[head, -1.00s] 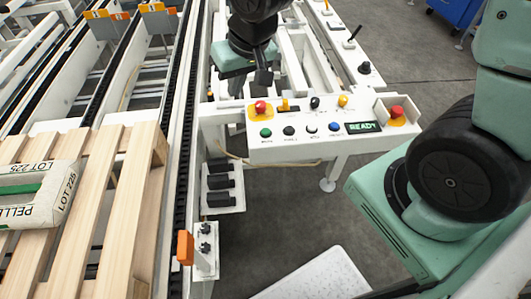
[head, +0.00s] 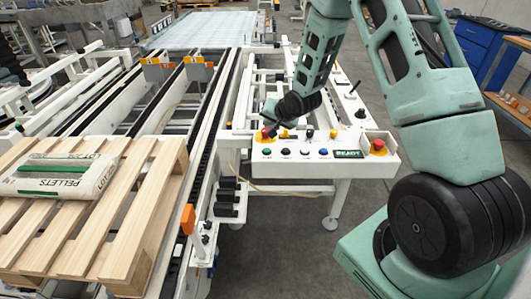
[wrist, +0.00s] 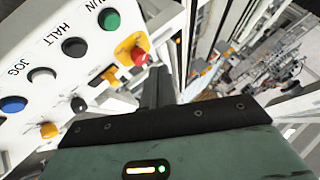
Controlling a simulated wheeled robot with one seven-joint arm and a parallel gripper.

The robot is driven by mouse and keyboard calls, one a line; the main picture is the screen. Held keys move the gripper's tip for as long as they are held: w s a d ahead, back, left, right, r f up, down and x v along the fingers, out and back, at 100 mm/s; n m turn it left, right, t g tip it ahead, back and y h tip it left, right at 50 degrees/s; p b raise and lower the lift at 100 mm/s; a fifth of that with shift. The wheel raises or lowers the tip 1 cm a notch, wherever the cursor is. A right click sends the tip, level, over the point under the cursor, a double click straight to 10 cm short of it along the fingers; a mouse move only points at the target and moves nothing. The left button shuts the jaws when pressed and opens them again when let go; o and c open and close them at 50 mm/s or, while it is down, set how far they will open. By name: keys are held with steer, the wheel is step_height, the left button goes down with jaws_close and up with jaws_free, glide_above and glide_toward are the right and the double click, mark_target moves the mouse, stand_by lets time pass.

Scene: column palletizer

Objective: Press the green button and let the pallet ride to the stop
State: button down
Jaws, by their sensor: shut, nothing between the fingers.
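The green button (head: 266,152) is at the left end of the front row on a white control panel (head: 300,163). It also shows near the top of the wrist view (wrist: 110,19), under the label RUN. My gripper (head: 264,136) is shut and empty, pointing down beside the red mushroom button at the panel's back left. In the wrist view its dark fingers (wrist: 162,78) are apart from the green button. The wooden pallet (head: 120,255) lies on the conveyor at left, carrying a pellet sack (head: 68,176). I cannot tell which part is the stop.
Black, white and blue buttons (head: 323,152) sit beside the green one; the display (head: 348,154) reads READY. A second red button (head: 378,146) is at the panel's right. Orange-topped plates (head: 200,68) stand across the conveyor beyond the pallet. The rollers past the pallet are clear.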

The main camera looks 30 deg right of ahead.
mark_target(268, 151)
steer(key=shift+f, duration=0.1)
step_height(268, 151, down, 9)
steer(key=b, duration=0.6)
steer(key=shift+r+b, duration=0.2)
steer(key=shift+b, duration=0.2)
steer(key=shift+f, duration=0.1)
stand_by(1.5)
steer(key=shift+f, duration=0.3)
